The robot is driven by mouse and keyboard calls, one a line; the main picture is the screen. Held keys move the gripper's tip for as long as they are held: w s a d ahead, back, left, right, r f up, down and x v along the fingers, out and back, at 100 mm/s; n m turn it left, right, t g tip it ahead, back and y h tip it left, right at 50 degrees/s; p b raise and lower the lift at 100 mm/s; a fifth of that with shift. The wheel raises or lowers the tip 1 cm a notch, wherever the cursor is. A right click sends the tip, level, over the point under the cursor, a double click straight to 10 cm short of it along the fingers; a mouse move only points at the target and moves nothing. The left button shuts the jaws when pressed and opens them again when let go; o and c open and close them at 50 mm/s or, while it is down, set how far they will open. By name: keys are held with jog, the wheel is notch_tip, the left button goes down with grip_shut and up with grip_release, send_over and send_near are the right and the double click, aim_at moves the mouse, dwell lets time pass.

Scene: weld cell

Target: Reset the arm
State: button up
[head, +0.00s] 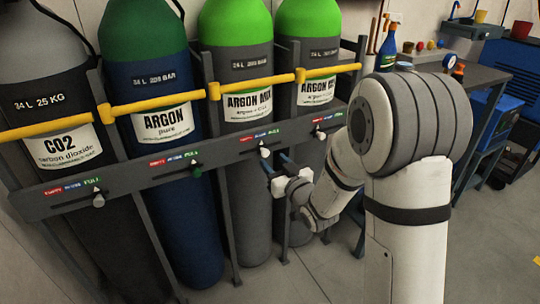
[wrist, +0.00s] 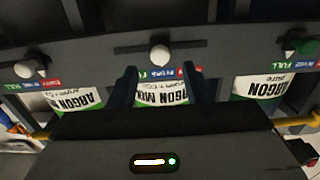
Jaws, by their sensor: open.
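My gripper (head: 273,163) is at the front of the gas bottle rack, below the label of the third bottle. Its two dark fingers are apart, with nothing seen between them in the wrist view (wrist: 160,88). A white slider knob (head: 265,152) on the rack's bar is close to the fingertips. In the wrist view that knob (wrist: 159,55) lies beyond the gap between the fingers; I cannot tell whether they touch it. My arm reaches in from the right of the head view.
The rack's bar (head: 225,150) carries more sliders: a grey knob (head: 98,200), a green knob (head: 196,171) and a pale knob (head: 320,134). Bottles stand behind yellow retaining bars (head: 160,106). A workbench (head: 480,72) is at the right. Floor (head: 310,270) below the arm is clear.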

jog(key=shift+v, duration=1.4)
jog(key=s+d+r+m+g+h+p, duration=0.25)
jog(key=d+r+h+p, duration=0.2)
jog(key=r+p, duration=0.25)
jog(key=s+d+r+m+g+h+p, duration=0.1)
jog(key=s+d+r+g+h+p, duration=0.15)
jog(key=d+r+p, duration=0.45)
jog(key=s+d+r+m+g+h+p, duration=0.1)
jog(key=s+r+g+p, duration=0.3)
jog(key=s+r+p, duration=0.3)
jog(key=s+d+r+m+g+h+p, duration=0.1)
jog(key=s+r+g+p, duration=0.3)
jog(key=s, duration=1.1)
notch_tip(320, 180, up, 5)
jog(key=d+p, duration=0.1)
jog(key=p, duration=0.2)
jog(key=shift+s+d+f, duration=0.2)
jog(key=shift+m, duration=0.25)
